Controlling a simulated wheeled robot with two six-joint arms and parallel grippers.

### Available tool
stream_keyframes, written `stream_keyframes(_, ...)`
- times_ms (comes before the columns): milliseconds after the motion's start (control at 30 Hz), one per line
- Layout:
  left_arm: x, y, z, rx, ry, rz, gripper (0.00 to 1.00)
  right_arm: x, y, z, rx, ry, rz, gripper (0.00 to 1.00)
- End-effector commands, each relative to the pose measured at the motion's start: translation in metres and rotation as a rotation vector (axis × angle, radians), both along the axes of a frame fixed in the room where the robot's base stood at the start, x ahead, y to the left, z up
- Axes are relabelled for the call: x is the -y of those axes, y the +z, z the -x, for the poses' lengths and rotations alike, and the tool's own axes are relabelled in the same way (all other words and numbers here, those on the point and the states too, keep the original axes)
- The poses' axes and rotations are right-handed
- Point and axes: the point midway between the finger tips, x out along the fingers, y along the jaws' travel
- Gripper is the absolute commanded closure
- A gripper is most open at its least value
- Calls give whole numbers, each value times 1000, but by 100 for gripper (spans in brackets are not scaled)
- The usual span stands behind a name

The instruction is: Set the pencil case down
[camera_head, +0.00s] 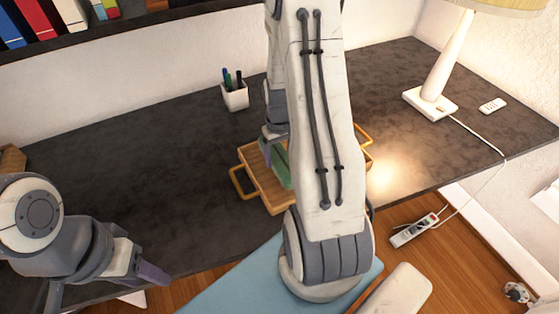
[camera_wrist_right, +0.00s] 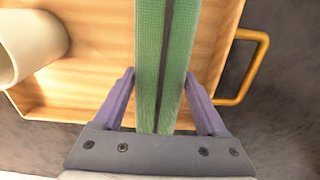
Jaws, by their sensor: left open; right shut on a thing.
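The green pencil case (camera_head: 279,168) is over the wooden tray (camera_head: 250,160), partly hidden by my right arm. In the right wrist view the pencil case (camera_wrist_right: 149,60) runs lengthwise between the purple fingers of my right gripper (camera_wrist_right: 160,78), which is shut on it. The tray floor (camera_wrist_right: 100,80) shows beneath it; I cannot tell whether the case touches it. My right gripper (camera_head: 270,138) also shows in the head view above the tray. My left gripper (camera_head: 148,272) is open and empty at the desk's front left.
The tray has yellow handles (camera_head: 238,182) at its ends. A white cup (camera_wrist_right: 30,45) shows beside the case in the wrist view.

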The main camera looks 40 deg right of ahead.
Motion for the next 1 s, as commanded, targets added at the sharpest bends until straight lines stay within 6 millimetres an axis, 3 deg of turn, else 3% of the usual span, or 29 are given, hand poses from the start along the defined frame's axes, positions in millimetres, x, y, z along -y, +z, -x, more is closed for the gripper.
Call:
stream_keyframes(200, 0, 4, 0, 0, 0, 0, 50, 0, -28, 1, -2, 0, -1, 91)
stream_keyframes(600, 0, 0, 0, 0, 0, 0, 50, 0, -34, 1, -1, 0, 0, 91)
stream_keyframes(633, 0, 1, 0, 0, 0, 0, 50, 0, -32, 1, -1, 0, 0, 14)
stream_keyframes(667, 0, 1, 0, 0, 0, 0, 50, 0, -32, 1, -1, 0, 0, 2)
stream_keyframes(1000, 0, 6, 0, 0, 0, 0, 50, 0, -26, 1, 0, 0, 0, 0)
